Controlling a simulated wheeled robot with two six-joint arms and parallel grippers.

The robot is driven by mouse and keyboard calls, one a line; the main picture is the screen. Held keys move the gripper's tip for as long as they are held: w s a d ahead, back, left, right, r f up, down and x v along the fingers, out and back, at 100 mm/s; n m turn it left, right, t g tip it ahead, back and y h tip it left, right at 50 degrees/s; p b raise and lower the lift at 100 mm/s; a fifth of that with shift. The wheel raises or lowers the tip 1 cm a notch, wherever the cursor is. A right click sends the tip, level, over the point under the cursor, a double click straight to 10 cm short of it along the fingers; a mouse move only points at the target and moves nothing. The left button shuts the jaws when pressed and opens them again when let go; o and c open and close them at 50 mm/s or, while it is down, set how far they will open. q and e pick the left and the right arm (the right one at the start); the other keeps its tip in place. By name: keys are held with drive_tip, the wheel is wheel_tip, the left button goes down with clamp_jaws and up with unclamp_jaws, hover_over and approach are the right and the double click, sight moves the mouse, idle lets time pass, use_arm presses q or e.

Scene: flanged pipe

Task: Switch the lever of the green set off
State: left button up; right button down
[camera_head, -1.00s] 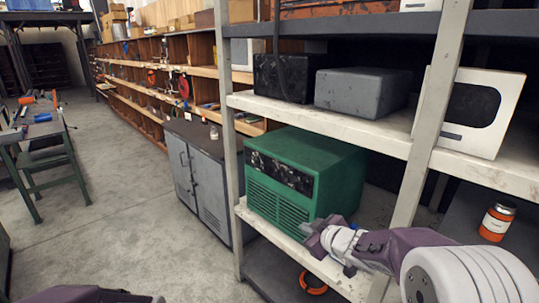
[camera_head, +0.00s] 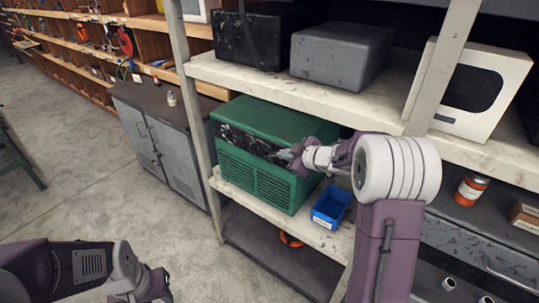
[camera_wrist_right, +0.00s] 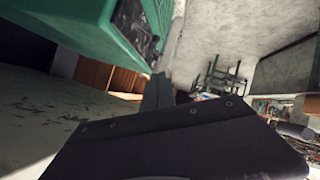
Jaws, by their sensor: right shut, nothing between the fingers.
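The green set (camera_head: 270,150) is a green metal box with a dark, scuffed front panel and a louvred grille, on the middle shelf in the head view. Its lever cannot be made out. My right gripper (camera_head: 287,156) is shut and empty, its tips close to the right end of the dark panel; I cannot tell whether they touch. In the right wrist view the green set (camera_wrist_right: 75,25) fills the upper left, with part of its dark panel. My left gripper (camera_head: 160,290) is low at the bottom left, away from the shelf; its fingers are too unclear to judge.
A blue bin (camera_head: 331,207) sits right of the green set on the same shelf. A grey box (camera_head: 340,55) and a black box (camera_head: 252,38) stand on the shelf above. A shelf post (camera_head: 195,110) rises left of the set. The floor in front is clear.

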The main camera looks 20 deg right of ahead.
drive_tip(key=d+f+p+x, duration=0.1)
drive_tip(key=d+f+x, duration=0.1)
drive_tip(key=x, duration=1.1)
drive_tip(key=shift+w+a+f, duration=0.1)
drive_tip(key=shift+a+f, duration=0.05)
drive_tip(key=shift+a, duration=0.1)
